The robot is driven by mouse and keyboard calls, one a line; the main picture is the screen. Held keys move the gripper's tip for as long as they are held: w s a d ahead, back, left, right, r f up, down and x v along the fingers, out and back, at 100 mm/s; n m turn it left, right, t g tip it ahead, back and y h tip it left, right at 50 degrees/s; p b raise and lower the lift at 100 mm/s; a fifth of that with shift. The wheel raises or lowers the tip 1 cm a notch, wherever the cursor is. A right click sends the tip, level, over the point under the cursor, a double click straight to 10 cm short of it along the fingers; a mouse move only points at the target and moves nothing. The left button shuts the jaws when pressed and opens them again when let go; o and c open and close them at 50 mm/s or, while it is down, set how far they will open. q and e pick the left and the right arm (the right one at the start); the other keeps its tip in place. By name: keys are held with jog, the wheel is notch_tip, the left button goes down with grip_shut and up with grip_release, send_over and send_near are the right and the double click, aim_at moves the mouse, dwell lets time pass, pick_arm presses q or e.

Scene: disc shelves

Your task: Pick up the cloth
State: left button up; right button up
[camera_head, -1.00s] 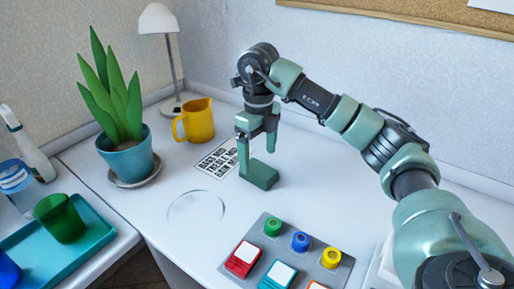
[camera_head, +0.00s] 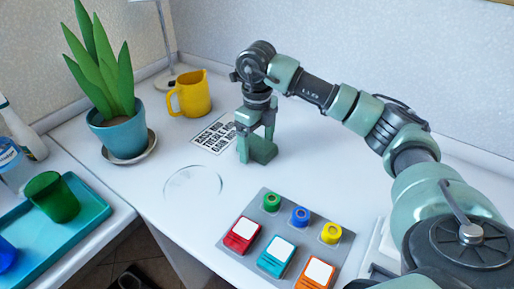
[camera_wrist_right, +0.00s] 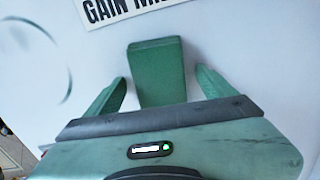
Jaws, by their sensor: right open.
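I see nothing that I can clearly recognise as a cloth. A small green block (camera_head: 263,152) lies on the white desk, and it also shows in the right wrist view (camera_wrist_right: 157,65). My right gripper (camera_head: 256,142) points down at the block. In the right wrist view its two fingers stand apart, one on each side of the block, with a gap visible on both sides. The right gripper is open. My left gripper is in neither view.
A printed card (camera_head: 212,134), a clear round disc (camera_head: 192,182) and a yellow jug (camera_head: 192,96) are near the block. A grey panel with coloured buttons (camera_head: 284,228) is in front. A potted plant (camera_head: 122,132) and a teal tray (camera_head: 92,215) stand left.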

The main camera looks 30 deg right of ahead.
aim_at(257, 143)
jog(key=c, duration=1.5)
jog(key=shift+o, duration=0.2)
jog(key=shift+r, duration=0.1)
